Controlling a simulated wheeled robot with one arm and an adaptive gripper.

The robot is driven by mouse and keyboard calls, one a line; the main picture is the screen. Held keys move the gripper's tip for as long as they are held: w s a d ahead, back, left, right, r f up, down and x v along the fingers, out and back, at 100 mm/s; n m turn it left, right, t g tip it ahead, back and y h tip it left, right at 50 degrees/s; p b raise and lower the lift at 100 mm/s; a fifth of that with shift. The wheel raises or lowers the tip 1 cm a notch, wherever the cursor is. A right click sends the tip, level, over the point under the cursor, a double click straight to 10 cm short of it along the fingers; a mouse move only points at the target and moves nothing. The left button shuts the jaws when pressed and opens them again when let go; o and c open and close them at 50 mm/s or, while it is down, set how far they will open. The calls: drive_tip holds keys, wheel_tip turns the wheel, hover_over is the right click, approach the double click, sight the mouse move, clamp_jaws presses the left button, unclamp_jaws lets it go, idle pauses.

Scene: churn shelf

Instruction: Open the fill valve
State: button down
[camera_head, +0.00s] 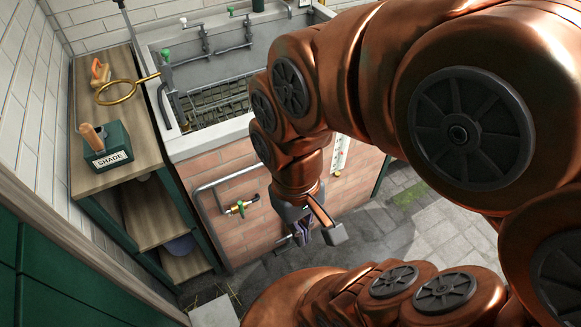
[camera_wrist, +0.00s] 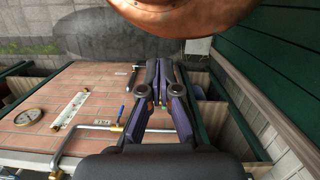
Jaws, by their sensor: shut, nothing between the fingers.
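A brass valve (camera_head: 238,208) sits on a grey pipe low on the brick front of the trough.
The grey trough (camera_head: 252,130) carries green-knobbed taps at its back. A wooden shelf (camera_head: 150,145) on the left holds a box marked SHADE (camera_head: 108,148) and a brass ring (camera_head: 117,99). A round gauge (camera_wrist: 27,117) is on the bricks. Paved floor (camera_head: 425,215) is clear to the right.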

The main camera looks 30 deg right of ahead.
drive_tip(key=w+a+f+m+y+b, duration=0.15)
drive_tip(key=w+m+y+b, duration=0.35)
drive_tip(key=w, duration=0.9)
drive_tip(key=w+d+f+m+y+b, duration=0.1)
drive_tip(key=w+d+f+m+b, duration=0.35)
drive_tip(key=w+d, duration=0.5)
drive_tip(key=w+d+f+m+t+y+b, duration=0.1)
drive_tip(key=d+f+m, duration=0.5)
drive_tip(key=d, duration=0.6)
drive_tip(key=w+d+f+m+t+y+b, duration=0.1)
drive_tip(key=w+d+f+m+t+b, duration=0.2)
drive_tip(key=d+f, duration=0.8)
drive_tip(key=d+m+b, duration=0.1)
drive_tip(key=m+b, duration=0.1)
drive_tip(key=shift+f+m+y+b, duration=0.2)
drive_tip(key=shift+m+y+b, duration=0.1)
drive_tip(key=shift+m, duration=0.05)
drive_tip(key=shift+w, duration=0.1)
